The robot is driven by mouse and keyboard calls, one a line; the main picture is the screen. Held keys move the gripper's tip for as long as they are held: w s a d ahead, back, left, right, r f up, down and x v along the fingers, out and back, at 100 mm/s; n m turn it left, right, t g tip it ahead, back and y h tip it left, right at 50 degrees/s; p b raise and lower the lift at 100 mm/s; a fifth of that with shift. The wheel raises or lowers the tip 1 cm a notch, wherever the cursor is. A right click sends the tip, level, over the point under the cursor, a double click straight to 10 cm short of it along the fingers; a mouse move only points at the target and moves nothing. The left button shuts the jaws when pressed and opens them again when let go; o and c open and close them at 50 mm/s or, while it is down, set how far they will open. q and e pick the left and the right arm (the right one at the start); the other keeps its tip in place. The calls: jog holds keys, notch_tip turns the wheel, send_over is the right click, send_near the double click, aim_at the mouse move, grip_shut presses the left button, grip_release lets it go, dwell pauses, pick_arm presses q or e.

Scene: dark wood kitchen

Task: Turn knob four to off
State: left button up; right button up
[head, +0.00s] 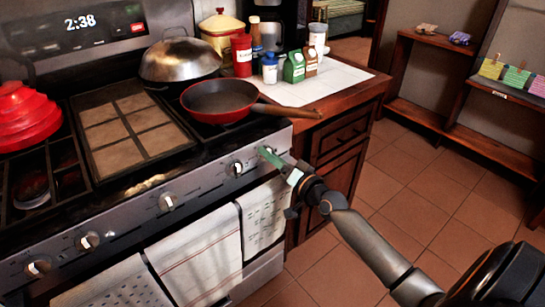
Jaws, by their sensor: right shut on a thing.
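Several round stove knobs line the front panel of the stove (125,222): a far left knob (38,266), a second knob (88,240), a middle knob (167,201), and a knob (236,168) further right. My right gripper (270,156), with green fingertips, is at the right end of the panel. It is shut on the rightmost knob, which its fingers mostly hide. I cannot read that knob's angle. No numbers can be read on the knobs. My left gripper is not in view.
A red pan (220,98) sits on the right burners, its wooden handle (288,110) reaching over the counter edge above my right gripper. A domed metal lid (180,60) is behind it. Towels (195,250) hang below the knobs. Tiled floor (395,205) is open at right.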

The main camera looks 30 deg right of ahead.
jog(key=o, duration=1.4)
jog(key=s, duration=0.8)
jog(key=s+d, duration=0.1)
jog(key=s, duration=0.3)
jog(key=shift+s, duration=0.2)
